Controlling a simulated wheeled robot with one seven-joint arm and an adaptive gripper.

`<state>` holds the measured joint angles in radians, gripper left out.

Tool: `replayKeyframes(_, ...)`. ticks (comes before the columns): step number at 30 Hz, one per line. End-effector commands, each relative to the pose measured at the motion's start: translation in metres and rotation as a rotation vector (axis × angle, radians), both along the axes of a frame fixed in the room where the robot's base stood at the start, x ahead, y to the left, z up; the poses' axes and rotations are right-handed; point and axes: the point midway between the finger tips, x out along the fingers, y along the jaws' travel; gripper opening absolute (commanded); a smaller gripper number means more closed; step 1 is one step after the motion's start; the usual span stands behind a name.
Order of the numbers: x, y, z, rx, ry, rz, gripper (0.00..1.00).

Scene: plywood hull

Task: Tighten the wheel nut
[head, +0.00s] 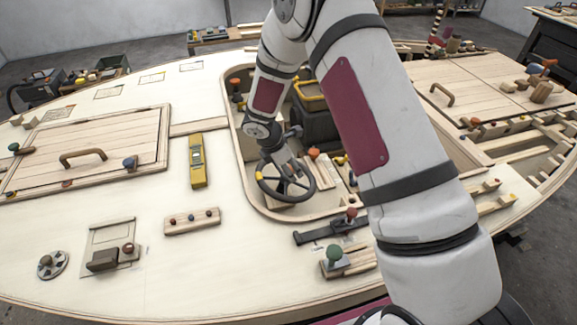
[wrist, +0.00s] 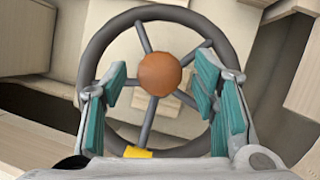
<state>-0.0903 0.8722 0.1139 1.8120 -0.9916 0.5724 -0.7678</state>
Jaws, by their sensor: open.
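The wheel nut (wrist: 160,74) is a round orange-brown knob at the hub of the steering wheel, in the wrist view. The dark grey steering wheel (wrist: 95,55) has several thin spokes and a yellow mark (wrist: 138,152) on its rim. My gripper (wrist: 160,88) is open, with teal pads to the left and right of the nut and clear gaps on both sides. In the head view my gripper (head: 283,168) reaches down over the wheel (head: 262,190); the nut is hidden there behind it.
The wheel sits in a recessed cockpit with a raised wooden rim (head: 243,165). A dark box with a yellow handle (head: 312,90) stands behind it. An orange knob (head: 314,153) is close by on the right. A yellow tool (head: 197,160) lies on the deck to the left.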

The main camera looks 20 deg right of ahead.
Motion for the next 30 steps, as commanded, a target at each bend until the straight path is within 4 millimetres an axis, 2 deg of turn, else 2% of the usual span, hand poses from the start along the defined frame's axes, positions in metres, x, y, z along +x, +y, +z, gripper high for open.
replayKeyframes(6, 0.0002, -0.0001, 0.0000, 0.000, -0.001, 0.000, 0.54)
replayKeyframes(12, 0.0003, 0.0000, 0.0002, 0.000, -0.001, 0.000, 0.09)
replayKeyframes(13, 0.0003, 0.0000, 0.0002, 0.000, -0.001, 0.000, 0.06)
replayKeyframes(19, 0.0026, 0.0001, -0.0007, 0.000, 0.004, -0.025, 0.06)
replayKeyframes(30, 0.0055, 0.0003, -0.0017, 0.001, 0.079, -0.253, 0.06)
